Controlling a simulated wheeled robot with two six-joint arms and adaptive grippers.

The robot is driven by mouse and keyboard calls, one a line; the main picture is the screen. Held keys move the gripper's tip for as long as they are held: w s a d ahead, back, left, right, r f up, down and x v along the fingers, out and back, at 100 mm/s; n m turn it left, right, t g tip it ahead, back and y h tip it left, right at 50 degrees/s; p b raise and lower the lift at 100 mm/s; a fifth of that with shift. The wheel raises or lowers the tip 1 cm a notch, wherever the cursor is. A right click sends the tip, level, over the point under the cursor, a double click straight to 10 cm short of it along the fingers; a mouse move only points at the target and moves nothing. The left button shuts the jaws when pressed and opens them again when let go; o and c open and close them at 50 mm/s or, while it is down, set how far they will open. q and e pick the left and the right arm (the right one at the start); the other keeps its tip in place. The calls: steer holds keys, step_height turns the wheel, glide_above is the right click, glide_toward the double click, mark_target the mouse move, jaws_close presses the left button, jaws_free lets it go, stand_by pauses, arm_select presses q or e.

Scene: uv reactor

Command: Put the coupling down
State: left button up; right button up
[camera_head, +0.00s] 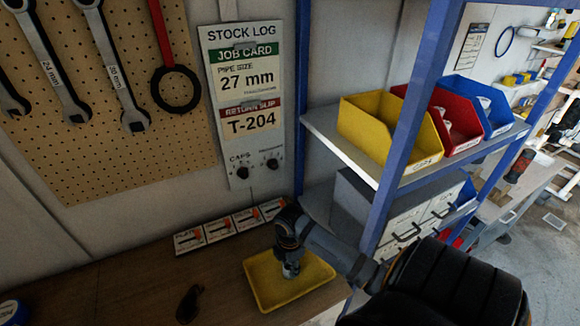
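My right gripper (290,268) points down over the yellow tray (258,290) on the wooden bench. Its lower end is at or just above the tray floor. A small grey metallic part shows at its tip; I cannot tell whether this is the coupling or the fingers themselves. The finger gap is too small and dark to read. No coupling can be made out clearly apart from this. My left gripper is not in view.
A small dark object (188,303) lies on the bench left of the tray. Picture cards (232,227) line the wall behind. A blue rack post (415,130) and shelf with yellow (375,125), red and blue bins stand right. Wrenches hang on the pegboard (100,165).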

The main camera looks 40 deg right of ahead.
steer(key=shift+o, duration=2.2)
steer(key=shift+w, duration=0.15)
steer(key=shift+r, duration=0.3)
arm_select(q)
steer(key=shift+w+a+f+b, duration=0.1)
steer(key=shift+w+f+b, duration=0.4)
steer(key=shift+b, duration=0.05)
arm_select(e)
step_height(320, 180, up, 12)
steer(key=shift+f, duration=0.1)
